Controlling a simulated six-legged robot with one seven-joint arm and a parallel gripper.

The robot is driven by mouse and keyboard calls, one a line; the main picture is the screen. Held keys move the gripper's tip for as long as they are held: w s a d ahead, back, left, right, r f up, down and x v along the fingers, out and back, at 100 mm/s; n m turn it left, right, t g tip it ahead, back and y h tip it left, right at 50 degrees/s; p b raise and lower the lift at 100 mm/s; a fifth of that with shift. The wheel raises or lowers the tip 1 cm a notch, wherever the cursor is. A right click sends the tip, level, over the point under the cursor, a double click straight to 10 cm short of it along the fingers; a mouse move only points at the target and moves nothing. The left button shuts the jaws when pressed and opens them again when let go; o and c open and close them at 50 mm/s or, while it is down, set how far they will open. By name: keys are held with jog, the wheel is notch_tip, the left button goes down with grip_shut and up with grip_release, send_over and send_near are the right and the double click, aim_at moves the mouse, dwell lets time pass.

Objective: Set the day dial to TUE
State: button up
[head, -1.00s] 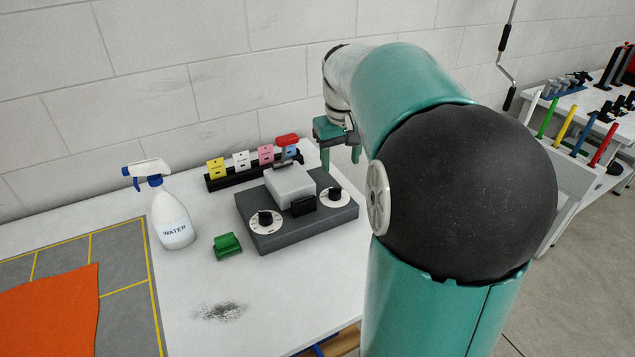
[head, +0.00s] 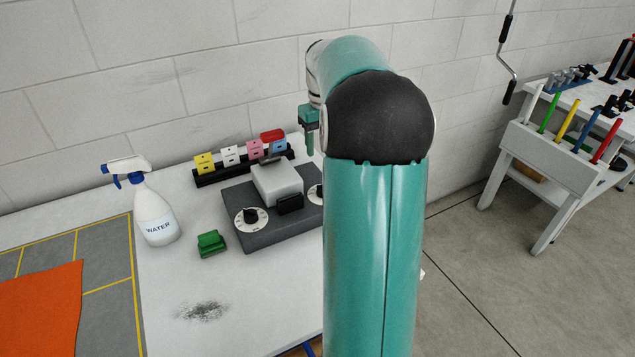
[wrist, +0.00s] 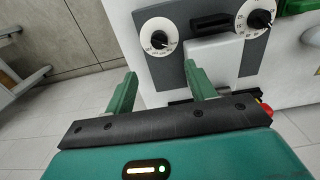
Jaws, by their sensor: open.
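A dark grey box (head: 275,232) on the white table carries two round white dials with black knobs. In the head view the left dial (head: 251,218) is clear, and the right dial (head: 317,193) is partly hidden by my arm. In the wrist view the dial with numbers (wrist: 255,18) is at upper right. The other dial (wrist: 158,38) has small marks too blurred to read; I cannot read its setting. My gripper (wrist: 160,78) is open and empty, fingers pointing towards this second dial, apart from it. In the head view my gripper (head: 310,145) hangs above the box's right end.
A white block (head: 277,183) and a black piece (head: 290,204) sit on the box. Behind is a black rack (head: 210,180) with coloured tags and a red-topped item (head: 272,135). A green block (head: 211,244) and a spray bottle (head: 157,220) stand left, beside an orange cloth (head: 40,310).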

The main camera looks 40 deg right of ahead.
notch_tip(320, 180, down, 14)
jog(key=shift+r, duration=0.1)
dwell(0.4)
jog(key=shift+c, duration=0.2)
jog(key=c, duration=0.9)
